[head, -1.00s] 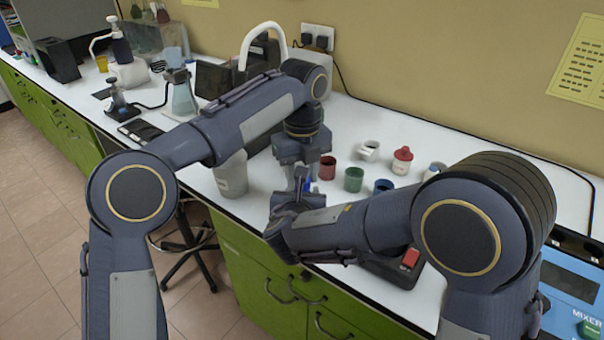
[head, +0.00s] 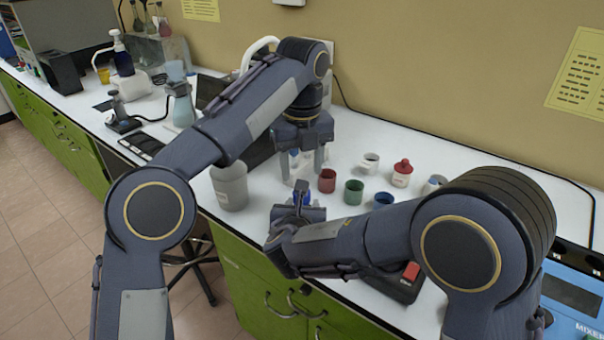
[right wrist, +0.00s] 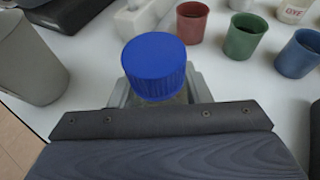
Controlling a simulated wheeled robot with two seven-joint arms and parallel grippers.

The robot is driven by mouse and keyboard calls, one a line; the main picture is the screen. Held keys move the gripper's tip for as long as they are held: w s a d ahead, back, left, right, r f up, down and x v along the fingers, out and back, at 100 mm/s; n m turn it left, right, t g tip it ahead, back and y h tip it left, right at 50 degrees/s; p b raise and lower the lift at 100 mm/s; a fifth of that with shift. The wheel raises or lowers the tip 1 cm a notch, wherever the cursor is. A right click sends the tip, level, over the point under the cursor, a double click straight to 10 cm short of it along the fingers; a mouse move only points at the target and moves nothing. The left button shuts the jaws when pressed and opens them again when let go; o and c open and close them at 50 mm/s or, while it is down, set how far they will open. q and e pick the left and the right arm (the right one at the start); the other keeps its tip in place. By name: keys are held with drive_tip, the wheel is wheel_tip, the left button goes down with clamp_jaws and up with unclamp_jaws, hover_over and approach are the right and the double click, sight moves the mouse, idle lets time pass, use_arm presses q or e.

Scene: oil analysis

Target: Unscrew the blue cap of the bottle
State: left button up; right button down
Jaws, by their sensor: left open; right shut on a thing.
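The blue cap (right wrist: 154,66) sits on the bottle (right wrist: 177,97) in the right wrist view, and the bottle's body is mostly hidden. My right gripper (right wrist: 162,98) is shut on the bottle, with a finger on each side just below the cap. In the head view the blue cap (head: 303,199) shows only as a small patch by the right gripper (head: 301,191). My left gripper (head: 302,166) points down, open and empty, above and behind the cap, apart from it.
A red cup (head: 327,181), a green cup (head: 353,192) and a blue cup (head: 383,199) stand to the right. Behind them are a white mug (head: 369,162) and a red-topped bottle (head: 402,175). A grey beaker (head: 230,187) stands left, near the bench edge.

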use_arm(q)
drive_tip(key=shift+r+m, duration=0.85)
drive_tip(key=shift+m, duration=0.05)
drive_tip(key=shift+f, duration=0.15)
wheel_tip(320, 180, down, 7)
drive_tip(key=shift+f, duration=0.2)
drive_tip(key=c, duration=1)
drive_tip(key=n, duration=0.3)
drive_tip(key=o, duration=1.1)
